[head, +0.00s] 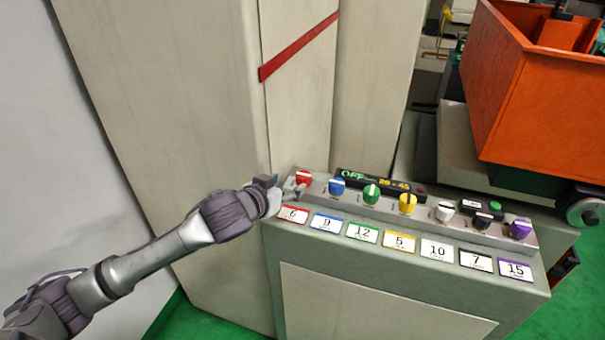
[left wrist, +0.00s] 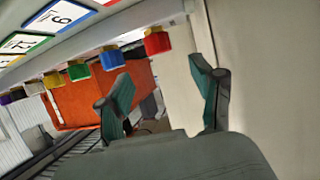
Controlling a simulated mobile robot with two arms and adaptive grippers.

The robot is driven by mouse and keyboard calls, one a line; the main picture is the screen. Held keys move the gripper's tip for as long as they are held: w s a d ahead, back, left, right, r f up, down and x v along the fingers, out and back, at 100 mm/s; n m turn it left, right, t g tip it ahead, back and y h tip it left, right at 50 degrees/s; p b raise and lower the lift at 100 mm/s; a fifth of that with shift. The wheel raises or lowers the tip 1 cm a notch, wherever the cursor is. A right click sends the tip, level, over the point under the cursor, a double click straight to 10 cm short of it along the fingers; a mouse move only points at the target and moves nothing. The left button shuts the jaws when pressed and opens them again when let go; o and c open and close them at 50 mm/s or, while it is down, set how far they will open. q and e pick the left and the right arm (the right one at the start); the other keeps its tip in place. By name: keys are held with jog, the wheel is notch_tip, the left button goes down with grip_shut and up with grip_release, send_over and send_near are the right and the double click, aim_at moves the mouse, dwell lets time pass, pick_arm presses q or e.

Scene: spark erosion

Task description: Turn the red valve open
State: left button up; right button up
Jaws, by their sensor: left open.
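The red valve (head: 303,177) is a red knob with a pale top bar at the left end of a row of coloured knobs on a grey console. It also shows in the left wrist view (left wrist: 157,42), just beyond the fingertips and between their lines. My left gripper (head: 292,191) is at the console's left end, close beside the red valve. In the left wrist view its two green-padded fingers (left wrist: 160,72) are spread apart with nothing between them. I cannot tell whether a finger touches the knob. My right gripper is not in view.
Blue (head: 337,187), green (head: 371,194), yellow (head: 408,202), white, black and purple knobs continue to the right, with numbered cards in front. A dark display (head: 362,177) reads OFF behind them. A tall beige cabinet (head: 190,110) stands to the left, an orange bin (head: 535,105) behind right.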

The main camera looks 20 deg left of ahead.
aim_at(302, 177)
pick_arm(q)
jog(key=p+x, duration=0.1)
jog(key=x, duration=0.8)
jog(key=shift+w+d+f, duration=0.1)
jog(key=shift+w+f, duration=0.1)
jog(key=shift+w, duration=0.05)
jog(key=c, duration=1.2)
jog(key=shift+o, duration=0.2)
